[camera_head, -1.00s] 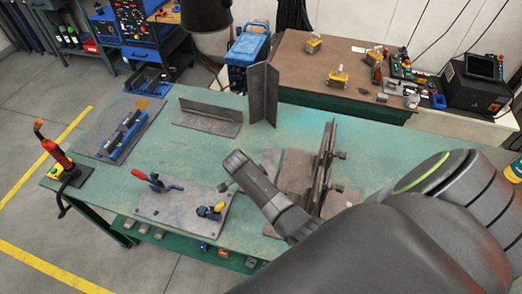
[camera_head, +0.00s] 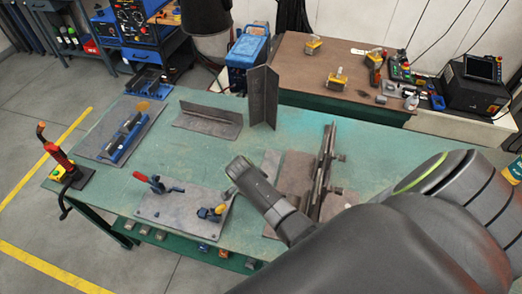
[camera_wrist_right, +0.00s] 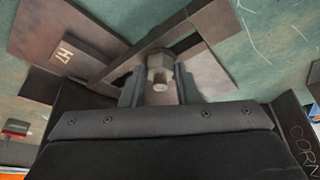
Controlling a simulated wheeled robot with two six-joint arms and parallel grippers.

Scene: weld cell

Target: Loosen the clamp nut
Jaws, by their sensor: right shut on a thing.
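In the right wrist view, the clamp nut (camera_wrist_right: 160,68), a light metal hex nut with a bolt end sticking out, sits between the two fingers of my right gripper (camera_wrist_right: 158,88). The fingers are shut on it from both sides. A dark metal bar (camera_wrist_right: 120,70) runs behind the nut. In the head view, my right arm covers the front right, and its fingertips are hidden there. My left gripper is not in view.
The green table (camera_head: 215,150) also holds a plate with a red-handled toggle clamp (camera_head: 152,184), angle pieces (camera_head: 210,117), a blue fixture (camera_head: 124,140) and a red torch on a stand (camera_head: 62,162). A brown bench (camera_head: 300,80) stands behind.

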